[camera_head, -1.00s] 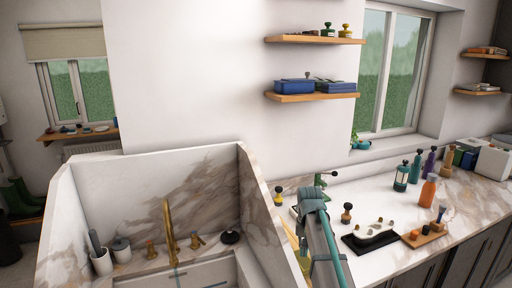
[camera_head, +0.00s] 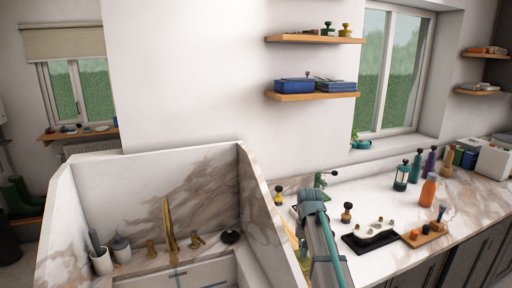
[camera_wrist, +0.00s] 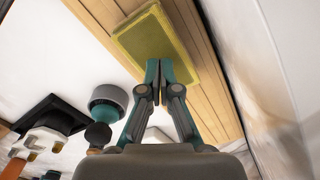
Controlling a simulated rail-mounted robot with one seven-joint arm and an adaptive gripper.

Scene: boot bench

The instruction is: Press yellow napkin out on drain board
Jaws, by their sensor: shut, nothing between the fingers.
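In the wrist view, the yellow napkin (camera_wrist: 152,40) lies flat as a rectangle on the slatted wooden drain board (camera_wrist: 204,84). My gripper (camera_wrist: 158,66) is shut and empty, with its fingertips at or just over the napkin's near edge. I cannot tell whether the tips touch it. In the head view, my arm hides most of the board and the napkin, and the fingertips do not show.
A marble sink wall (camera_head: 262,200) stands close beside the board. A dark tray (camera_head: 368,241) with pale pieces, a small dark-knobbed stamp (camera_head: 346,213) and an orange bottle (camera_head: 428,189) stand on the counter to the right. A grey-topped round object (camera_wrist: 108,103) is near my gripper.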

